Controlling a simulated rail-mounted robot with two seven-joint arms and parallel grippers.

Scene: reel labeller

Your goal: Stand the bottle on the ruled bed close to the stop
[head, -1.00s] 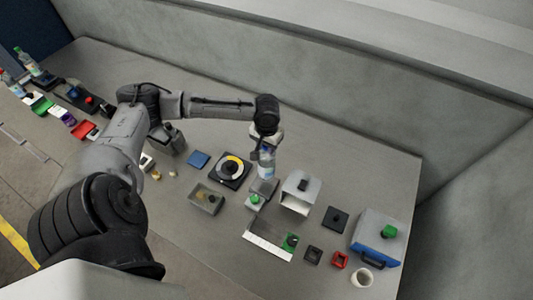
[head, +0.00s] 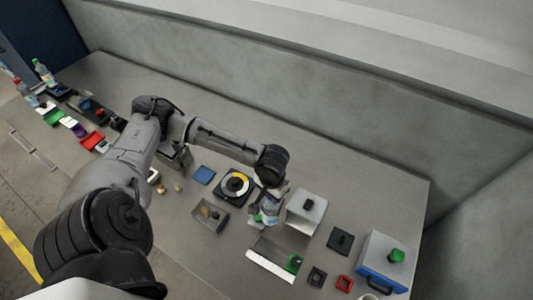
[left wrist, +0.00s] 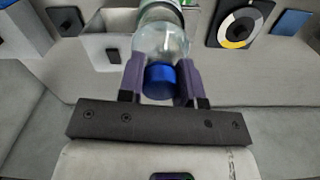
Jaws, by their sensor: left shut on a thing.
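My left gripper (head: 271,200) is shut on a clear bottle (head: 267,213) with a blue cap. In the left wrist view the purple fingers of my left gripper (left wrist: 161,82) hold the bottle (left wrist: 162,38) at its capped end. In the head view it is by the far edge of the ruled bed (head: 270,266), which has a white strip along its front. The green-knobbed stop (head: 294,262) is at the bed's right end. Whether the bottle's base touches anything is unclear. My right gripper is not in view.
A white open box (head: 306,211) stands right of the bottle, close to my gripper. A dial (head: 236,186) and a grey tray (head: 210,215) lie to the left. A blue-fronted case (head: 383,262) and small black and red blocks are farther right.

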